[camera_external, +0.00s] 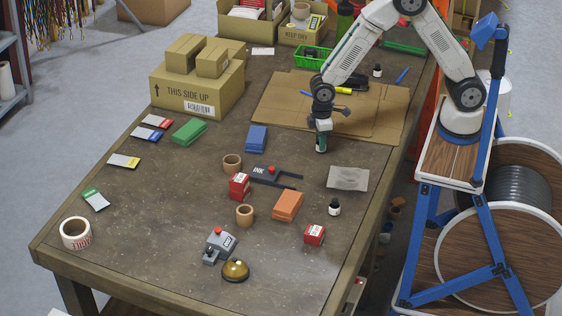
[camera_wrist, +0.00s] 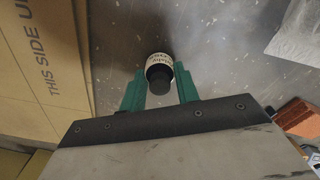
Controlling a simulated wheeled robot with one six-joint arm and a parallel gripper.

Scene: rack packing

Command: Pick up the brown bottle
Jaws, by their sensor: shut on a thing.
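A bottle with a black cap and a white printed label, which I take to be the brown bottle (camera_wrist: 159,62), sits between the green fingers of my gripper (camera_wrist: 160,88) in the wrist view. The fingers are shut on it, one on each side. Its body is mostly hidden below the label, so its colour is hard to tell. In the external view my gripper (camera_external: 321,143) points down at the table, just in front of the cardboard sheet. The bottle is hidden by the fingers there, and I cannot tell whether it touches the table.
Another small dark bottle (camera_external: 334,207) stands closer to the camera, and one more (camera_external: 377,71) is at the back. A clear plastic bag (camera_external: 348,178) lies right of my gripper. A blue block (camera_external: 256,138) is to the left. Cardboard sheets (camera_external: 285,105) lie behind.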

